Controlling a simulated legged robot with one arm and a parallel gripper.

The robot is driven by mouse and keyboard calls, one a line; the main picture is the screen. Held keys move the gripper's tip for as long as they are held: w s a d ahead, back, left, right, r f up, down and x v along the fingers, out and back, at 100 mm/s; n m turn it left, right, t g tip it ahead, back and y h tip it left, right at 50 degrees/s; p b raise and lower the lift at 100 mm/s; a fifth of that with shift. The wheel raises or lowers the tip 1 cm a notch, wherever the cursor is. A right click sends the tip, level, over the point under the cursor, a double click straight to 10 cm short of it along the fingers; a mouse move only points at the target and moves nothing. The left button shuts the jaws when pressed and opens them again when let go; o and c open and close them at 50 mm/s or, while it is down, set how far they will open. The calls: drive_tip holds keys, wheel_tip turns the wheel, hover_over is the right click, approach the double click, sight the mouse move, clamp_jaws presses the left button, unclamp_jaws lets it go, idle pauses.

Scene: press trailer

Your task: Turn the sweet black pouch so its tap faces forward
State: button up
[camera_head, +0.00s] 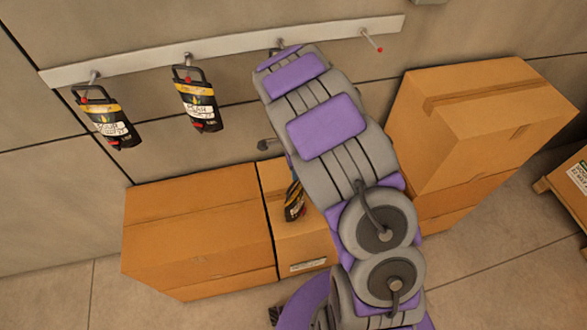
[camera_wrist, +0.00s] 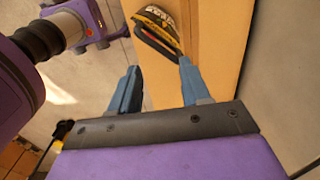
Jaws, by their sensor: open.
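A black pouch (camera_head: 294,201) with a yellow band stands or leans on the cardboard box behind my arm. My arm partly hides it in the head view. The pouch also shows in the wrist view (camera_wrist: 158,28), at the top, just beyond my fingertips. Its label is too small to read and I cannot make out which way its tap faces. My gripper (camera_wrist: 158,66) is open, its two blue fingers spread apart with the box surface showing between them. The right fingertip is close to the pouch; I cannot tell whether they touch. The gripper is hidden in the head view.
Two more black pouches, left (camera_head: 106,117) and right (camera_head: 198,101), hang from hooks on a wall rail (camera_head: 235,43). An uncovered hook (camera_head: 371,40) is at the right. Boxes stand left (camera_head: 195,235), middle (camera_head: 287,250) and right (camera_head: 470,130), along the wall.

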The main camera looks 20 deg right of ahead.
sight(294, 183)
drive_tip(key=shift+d+f+n+b, duration=0.1)
drive_tip(key=shift+f+n+b, duration=0.15)
drive_tip(key=shift+n+b, duration=0.3)
drive_tip(key=shift+d+f+n+b, duration=0.1)
drive_tip(key=shift+n+b, duration=0.95)
drive_tip(key=shift+n, duration=0.1)
drive_tip(key=n+b, duration=0.2)
drive_tip(key=n, duration=0.2)
drive_tip(key=shift+w+n+b, duration=0.1)
drive_tip(key=shift+n+b, duration=0.2)
drive_tip(key=shift+b, duration=0.1)
drive_tip(key=shift+f+n+b, duration=0.25)
drive_tip(key=shift+n+b, duration=0.05)
drive_tip(key=shift+n, duration=0.1)
wheel_tip(294, 183, down, 9)
drive_tip(key=shift+b, duration=1.05)
drive_tip(key=shift+c, duration=0.2)
clamp_jaws()
drive_tip(key=shift+r+p, duration=0.3)
